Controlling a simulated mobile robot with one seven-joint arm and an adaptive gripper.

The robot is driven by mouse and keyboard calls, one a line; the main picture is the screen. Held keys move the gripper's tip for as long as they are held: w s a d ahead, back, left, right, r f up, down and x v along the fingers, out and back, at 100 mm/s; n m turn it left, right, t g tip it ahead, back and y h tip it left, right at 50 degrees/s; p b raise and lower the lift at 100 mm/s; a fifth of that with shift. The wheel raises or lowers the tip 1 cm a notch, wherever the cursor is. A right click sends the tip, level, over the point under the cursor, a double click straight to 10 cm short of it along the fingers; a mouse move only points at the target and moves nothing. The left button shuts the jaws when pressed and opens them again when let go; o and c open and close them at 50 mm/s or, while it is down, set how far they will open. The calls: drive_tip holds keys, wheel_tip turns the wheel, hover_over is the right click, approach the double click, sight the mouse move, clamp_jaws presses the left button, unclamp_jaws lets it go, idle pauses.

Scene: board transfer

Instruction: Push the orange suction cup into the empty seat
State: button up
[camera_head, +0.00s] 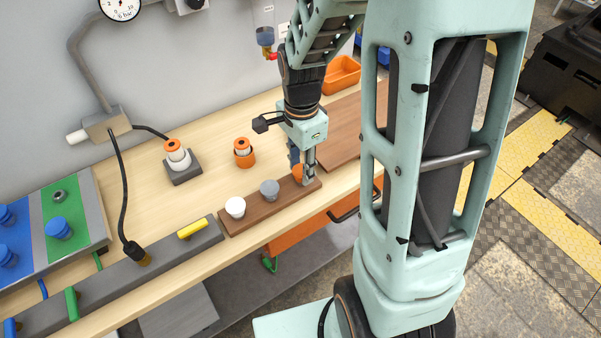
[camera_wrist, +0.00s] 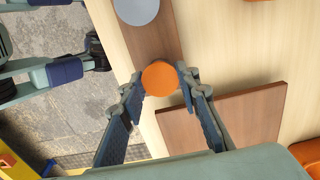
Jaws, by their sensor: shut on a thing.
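The orange suction cup (camera_head: 298,172) is at the right end of a brown wooden strip (camera_head: 258,212), beside a grey cup (camera_head: 269,188) and a white cup (camera_head: 235,206). My gripper (camera_head: 302,172) points down at that end with its fingers around the orange cup. In the wrist view, the round orange top (camera_wrist: 160,78) sits between both fingertips, and my gripper (camera_wrist: 160,80) is shut on it. The fingers partly hide the cup in the head view. I cannot tell whether the cup touches the strip. I cannot make out which spot is the empty seat.
A dark block (camera_head: 184,178) with a white and orange piece and an orange holder (camera_head: 244,160) stand behind the strip. A grey bar (camera_head: 120,275) with coloured handles lies left. A brown board (camera_head: 340,132) is behind right; an orange bin (camera_head: 341,73) is farther back.

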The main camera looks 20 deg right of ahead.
sight(301, 170)
drive_tip(key=shift+r+p, duration=0.75)
drive_tip(key=shift+r, duration=0.4)
drive_tip(key=shift+r+p, duration=1.75)
drive_tip(key=shift+r, duration=0.6)
drive_tip(key=shift+f, duration=0.1)
